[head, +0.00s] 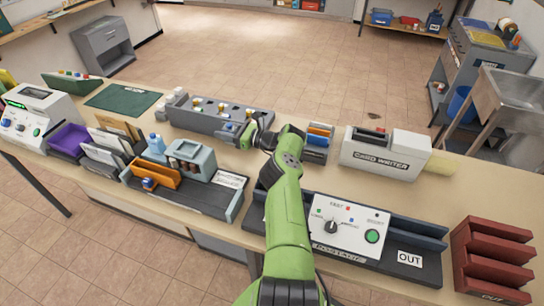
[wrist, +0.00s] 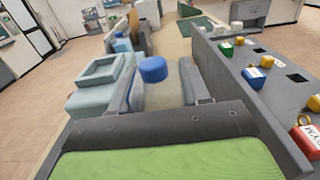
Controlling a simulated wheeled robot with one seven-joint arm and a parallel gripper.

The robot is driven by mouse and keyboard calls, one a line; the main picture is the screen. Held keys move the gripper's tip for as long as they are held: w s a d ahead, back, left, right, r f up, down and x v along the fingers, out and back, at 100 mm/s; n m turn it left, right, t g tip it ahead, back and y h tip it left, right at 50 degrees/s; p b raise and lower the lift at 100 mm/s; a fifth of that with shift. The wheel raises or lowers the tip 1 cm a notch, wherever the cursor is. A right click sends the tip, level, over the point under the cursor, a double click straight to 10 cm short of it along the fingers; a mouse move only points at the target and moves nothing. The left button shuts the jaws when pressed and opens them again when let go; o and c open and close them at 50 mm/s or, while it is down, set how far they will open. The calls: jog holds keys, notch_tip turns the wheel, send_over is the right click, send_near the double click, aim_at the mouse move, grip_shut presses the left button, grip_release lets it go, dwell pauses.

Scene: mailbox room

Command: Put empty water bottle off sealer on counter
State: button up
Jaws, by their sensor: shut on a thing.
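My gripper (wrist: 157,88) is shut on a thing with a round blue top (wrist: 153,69). The blue top shows between the two fingers in the wrist view. The body below is unclear, so I cannot tell if it is the water bottle. In the head view my gripper (head: 250,132) is above the counter (head: 285,177), beside a long grey rack, and the held thing is hard to make out.
The grey rack (head: 214,119) with coloured tags is close to my gripper. A card writer (head: 384,153) stands to its right, and a control box (head: 345,225) nearer the front. A green mat (head: 123,98) lies at the back left. Some counter is bare between rack and device.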

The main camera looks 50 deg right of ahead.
jog(key=shift+w+d+f+b, duration=0.3)
jog(key=shift+w+d+f, duration=0.1)
jog(key=shift+f, duration=0.15)
jog(key=f+b, duration=0.1)
jog(key=f, duration=0.1)
jog(key=f+b, duration=0.2)
jog(key=f, duration=0.1)
jog(key=f+b, duration=0.2)
jog(key=f, duration=0.1)
jog(key=shift+s+a+f, duration=0.2)
jog(key=shift+a, duration=0.05)
jog(key=shift+f, duration=0.35)
jog(key=shift+r, duration=0.2)
jog(key=shift+f, duration=0.2)
jog(key=o, duration=1)
jog(key=shift+o, duration=0.2)
jog(key=shift+r, duration=0.1)
